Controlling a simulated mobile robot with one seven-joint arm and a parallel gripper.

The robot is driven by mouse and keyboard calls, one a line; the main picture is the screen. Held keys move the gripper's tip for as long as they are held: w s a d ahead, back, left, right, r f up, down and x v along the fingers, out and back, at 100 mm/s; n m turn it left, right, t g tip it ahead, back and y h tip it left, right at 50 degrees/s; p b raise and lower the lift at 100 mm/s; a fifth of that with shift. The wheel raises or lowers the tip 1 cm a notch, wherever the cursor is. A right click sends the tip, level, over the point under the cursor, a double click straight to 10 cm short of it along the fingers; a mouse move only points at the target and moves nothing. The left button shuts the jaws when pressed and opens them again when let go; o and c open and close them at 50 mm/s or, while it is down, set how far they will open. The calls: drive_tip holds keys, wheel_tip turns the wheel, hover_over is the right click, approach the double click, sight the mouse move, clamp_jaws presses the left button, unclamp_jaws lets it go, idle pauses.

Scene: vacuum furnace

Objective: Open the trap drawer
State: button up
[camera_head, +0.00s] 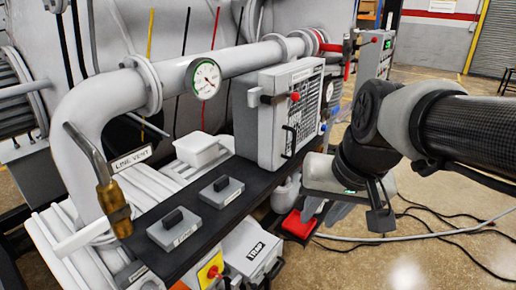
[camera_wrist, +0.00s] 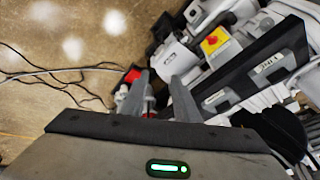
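The trap drawer (camera_head: 252,246) is a white box front labelled "TRAP", low under the dark shelf in the head view. Its dark handle (camera_head: 274,268) is on the right side, and the drawer looks shut. In the wrist view a white front, likely the drawer (camera_wrist: 176,60), lies just beyond the fingertips, with a dark handle-like part beside it. My gripper (camera_head: 318,214) is to the right of the drawer and higher in the picture, pointing down. Its two fingers, also in the wrist view (camera_wrist: 160,84), stand apart with nothing between them.
A yellow panel with a red switch (camera_head: 210,268) is left of the drawer. A red part (camera_head: 299,224) is near my fingers. Cables (camera_head: 440,232) cross the otherwise open floor at right.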

drive_tip(key=w+f+m+g+b, duration=0.25)
drive_tip(key=w+f+b, duration=0.35)
drive_tip(key=w+f, duration=0.6)
drive_tip(key=m+b, duration=0.4)
drive_tip(key=b, duration=0.1)
approach(280, 269)
drive_tip(key=shift+n+g, duration=0.25)
drive_tip(key=shift+g, duration=0.1)
drive_tip(key=f+b, duration=0.1)
drive_tip(key=f, duration=0.1)
drive_tip(key=w+f+b, duration=0.1)
drive_tip(key=f, duration=0.1)
drive_tip(key=f+b, duration=0.1)
drive_tip(key=f, duration=0.2)
drive_tip(key=shift+w+a+f+b, duration=0.1)
drive_tip(key=shift+w+a+b, duration=0.05)
drive_tip(key=shift+a+b, duration=0.25)
clamp_jaws()
